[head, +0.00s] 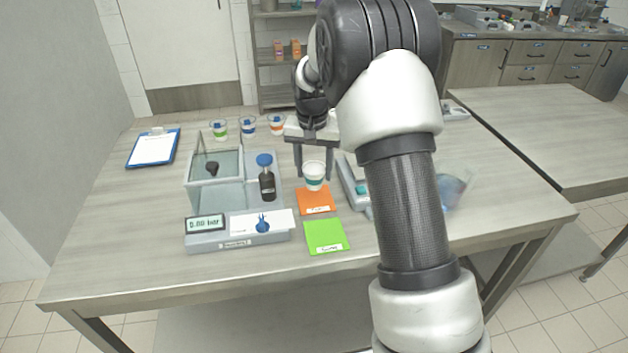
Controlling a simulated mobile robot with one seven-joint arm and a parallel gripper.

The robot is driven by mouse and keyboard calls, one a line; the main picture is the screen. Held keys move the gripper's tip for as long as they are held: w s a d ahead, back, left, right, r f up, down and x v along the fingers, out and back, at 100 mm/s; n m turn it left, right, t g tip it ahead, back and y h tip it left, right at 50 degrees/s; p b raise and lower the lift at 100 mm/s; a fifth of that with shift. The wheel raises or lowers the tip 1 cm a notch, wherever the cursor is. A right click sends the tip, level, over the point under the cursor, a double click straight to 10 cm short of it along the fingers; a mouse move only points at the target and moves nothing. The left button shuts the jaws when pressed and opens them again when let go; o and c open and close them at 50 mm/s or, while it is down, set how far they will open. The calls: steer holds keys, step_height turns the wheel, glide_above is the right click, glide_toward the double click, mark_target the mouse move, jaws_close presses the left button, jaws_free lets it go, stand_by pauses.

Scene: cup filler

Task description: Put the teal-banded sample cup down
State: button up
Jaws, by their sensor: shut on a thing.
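The teal-banded sample cup (314,176) is white with a teal band and looks upright. My gripper (315,172) points down from above with one finger on each side of the cup, shut on it. The cup shows just over the far part of an orange mat (317,204). I cannot tell whether its base touches the mat or hangs slightly above it. A green mat (326,237) lies in front of the orange one, with a small label on it.
A filler device with a display (205,223), a glass-walled box and a dark blue-capped bottle (266,180) stands left of the mats. Several banded cups (248,126) stand at the back. A clipboard (153,148) lies far left. A grey device (352,184) is close right, partly hidden by my arm.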

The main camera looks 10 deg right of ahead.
mark_target(314, 179)
steer(key=shift+f, duration=1.65)
steer(key=shift+f, duration=0.1)
steer(key=o, duration=1.2)
